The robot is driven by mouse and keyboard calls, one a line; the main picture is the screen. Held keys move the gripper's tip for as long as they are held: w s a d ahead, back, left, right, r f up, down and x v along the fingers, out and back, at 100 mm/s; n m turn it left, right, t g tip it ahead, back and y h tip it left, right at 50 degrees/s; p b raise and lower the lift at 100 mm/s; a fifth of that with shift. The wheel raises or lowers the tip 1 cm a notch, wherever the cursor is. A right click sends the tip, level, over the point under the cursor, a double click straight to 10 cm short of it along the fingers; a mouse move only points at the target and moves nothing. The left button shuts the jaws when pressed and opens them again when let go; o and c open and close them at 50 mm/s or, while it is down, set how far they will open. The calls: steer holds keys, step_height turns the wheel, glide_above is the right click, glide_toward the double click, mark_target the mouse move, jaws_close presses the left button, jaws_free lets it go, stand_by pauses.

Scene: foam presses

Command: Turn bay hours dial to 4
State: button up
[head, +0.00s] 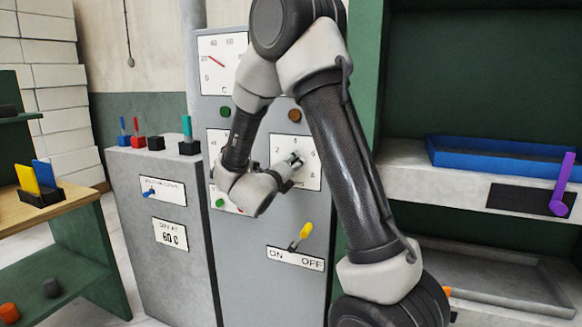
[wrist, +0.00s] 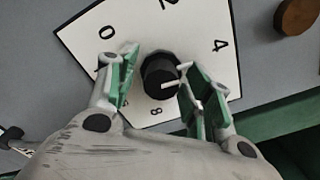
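The bay hours dial is a black knob (wrist: 160,72) with a white pointer line, on a white plate (wrist: 95,20) numbered around it. In the wrist view 0 is at upper left, 4 at upper right and 8 below. The pointer is aimed right, roughly towards the number partly hidden behind my right finger, which looks like 6. My gripper (wrist: 157,68) is open, with its green-padded fingers on either side of the knob. I cannot tell if the right finger touches it. In the head view my gripper (head: 294,160) covers the knob on its plate (head: 310,183).
A yellow-handled ON/OFF lever (head: 301,236) sits below the dial on the grey cabinet. A brown round button (head: 294,115) is above it; it also shows in the wrist view (wrist: 297,16). A blue tray (head: 500,157) and a purple lever (head: 562,185) are at right.

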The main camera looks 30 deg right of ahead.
steer(key=v, duration=1.2)
